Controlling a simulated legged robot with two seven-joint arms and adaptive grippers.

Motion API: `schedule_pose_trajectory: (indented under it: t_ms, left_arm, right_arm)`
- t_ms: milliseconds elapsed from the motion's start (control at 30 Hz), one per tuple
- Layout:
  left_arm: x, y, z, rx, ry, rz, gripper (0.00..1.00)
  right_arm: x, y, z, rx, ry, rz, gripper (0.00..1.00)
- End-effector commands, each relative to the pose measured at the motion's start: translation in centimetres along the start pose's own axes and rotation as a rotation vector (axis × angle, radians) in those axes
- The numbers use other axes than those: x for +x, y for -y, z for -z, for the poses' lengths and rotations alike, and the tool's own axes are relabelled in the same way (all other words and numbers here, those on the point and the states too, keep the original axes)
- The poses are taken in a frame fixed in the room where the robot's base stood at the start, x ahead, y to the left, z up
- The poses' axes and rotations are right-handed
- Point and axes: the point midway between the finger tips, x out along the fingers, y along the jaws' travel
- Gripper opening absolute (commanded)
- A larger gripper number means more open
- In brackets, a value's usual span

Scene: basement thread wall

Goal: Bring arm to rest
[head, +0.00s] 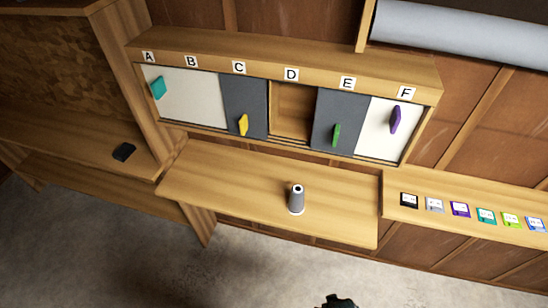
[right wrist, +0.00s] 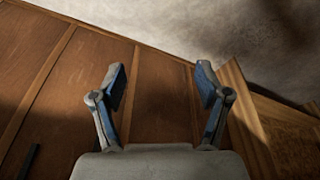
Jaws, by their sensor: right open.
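My right gripper (right wrist: 160,88) is open and empty in the right wrist view, its two blue-padded fingers apart in front of brown wood panels. In the head view only a small dark part of my own body shows at the bottom edge, and I cannot tell which part it is. My left gripper is in neither view. A grey thread cone (head: 296,199) stands upright on the wooden shelf (head: 225,190) below the cabinet, with no gripper near it.
The wall cabinet (head: 285,53) has sliding panels with coloured handles under labels A to F; the section under D is open. Several coloured cards (head: 460,210) lie on the right shelf. A grey roll (head: 460,35) is at upper right.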

Motion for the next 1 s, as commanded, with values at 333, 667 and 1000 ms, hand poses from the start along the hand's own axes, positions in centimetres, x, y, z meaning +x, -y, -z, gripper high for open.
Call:
schedule_pose_trajectory:
  t_ms: [333,667,1000]
  left_arm:
    - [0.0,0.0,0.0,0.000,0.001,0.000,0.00]
    - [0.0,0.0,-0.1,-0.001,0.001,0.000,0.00]
    - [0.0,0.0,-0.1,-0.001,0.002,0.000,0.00]
  right_arm:
    - [17.0,0.9,-12.0,-0.019,0.095,0.013,0.75]
    - [22.6,1.1,-25.6,-0.035,0.157,0.018,0.75]
    - [22.7,1.0,-27.7,-0.038,0.164,0.019,0.75]
